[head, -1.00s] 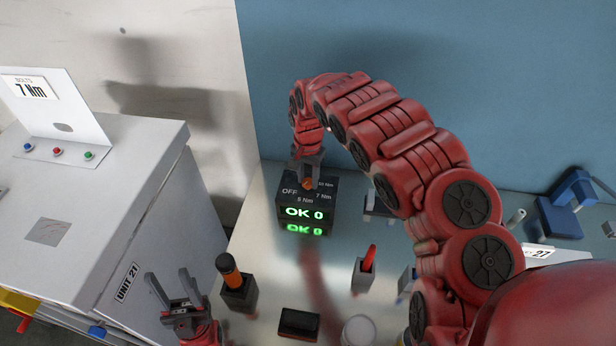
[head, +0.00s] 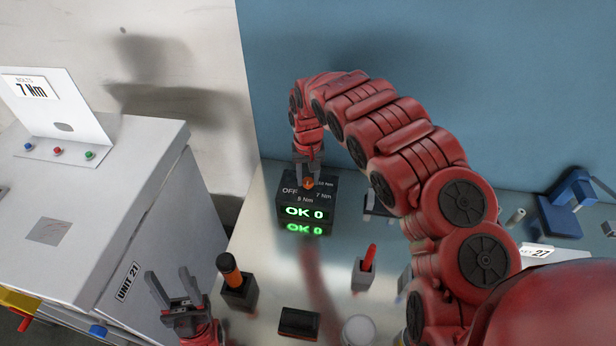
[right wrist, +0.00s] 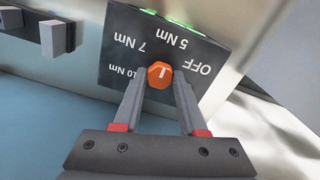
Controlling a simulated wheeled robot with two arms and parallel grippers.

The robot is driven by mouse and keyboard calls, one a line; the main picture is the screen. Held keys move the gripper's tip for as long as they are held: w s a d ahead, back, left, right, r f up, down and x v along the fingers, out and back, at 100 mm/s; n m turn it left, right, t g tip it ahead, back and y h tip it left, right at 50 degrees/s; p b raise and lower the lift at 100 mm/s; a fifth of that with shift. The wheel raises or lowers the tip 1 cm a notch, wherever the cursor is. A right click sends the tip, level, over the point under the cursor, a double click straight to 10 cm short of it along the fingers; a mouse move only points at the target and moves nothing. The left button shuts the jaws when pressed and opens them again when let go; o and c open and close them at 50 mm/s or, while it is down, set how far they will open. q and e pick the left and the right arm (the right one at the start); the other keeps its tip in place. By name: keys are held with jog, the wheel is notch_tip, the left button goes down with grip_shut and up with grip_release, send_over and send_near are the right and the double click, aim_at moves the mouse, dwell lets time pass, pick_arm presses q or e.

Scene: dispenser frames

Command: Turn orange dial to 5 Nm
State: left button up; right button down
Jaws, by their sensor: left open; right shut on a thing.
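The orange dial (head: 308,183) sits on top of a black dispenser box (head: 291,213). It also shows in the right wrist view (right wrist: 160,75), with a short pale mark; which label the mark points at is hard to tell. The labels OFF, 5 Nm, 7 Nm and 10 Nm surround it. My right gripper (head: 308,180) comes down from above, its fingers on both sides of the dial, shut on it. The box's display reads green "OK 0". My left gripper (head: 169,272) is open and empty at the lower left, away from the dial.
A tool with an orange band (head: 232,277) stands in a black holder, and a red-handled tool (head: 369,258) in a grey one. A dark block (head: 299,323) lies in front. A grey cabinet (head: 170,230) labelled Unit 21 stands left, with a "Bolts 7 Nm" sign (head: 28,88).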

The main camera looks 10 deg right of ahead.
aim_at(309, 181)
dwell(0.3)
jog(key=shift+c, duration=2.3)
grip_release()
notch_tip(309, 181, up, 6)
jog(key=p, duration=0.3)
jog(key=shift+d+r+p, duration=0.1)
jog(key=shift+r+p, duration=0.1)
jog(key=shift+p, duration=0.2)
notch_tip(309, 181, up, 11)
jog(key=b, duration=0.3)
jog(key=shift+b, duration=0.35)
jog(key=shift+f, duration=0.1)
